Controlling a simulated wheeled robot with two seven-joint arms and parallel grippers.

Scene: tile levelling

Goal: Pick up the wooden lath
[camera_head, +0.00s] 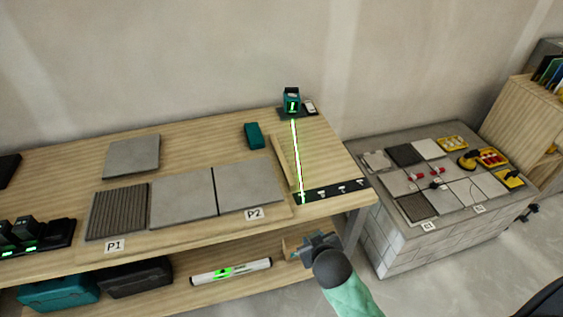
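The wooden lath (282,161) appears to be the thin pale strip lying on the wooden workbench (205,134), right of the grey tiles and just left of the bright green laser line. It is close in colour to the bench top. My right gripper (298,256) is in front of the bench's right end, below the level of the top and apart from the lath. Its fingers point left; they are small and dark, and I cannot tell whether they are open. A small wooden-coloured piece (291,243) shows behind it, partly hidden. My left gripper is not in view.
Grey tiles (183,196) lie along the bench front, with a teal case (254,135) behind. A laser level (291,101) stands at the back right. A black marked strip (330,190) lies at the front right. A spirit level (231,271) rests below. A block stand (383,235) is at right.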

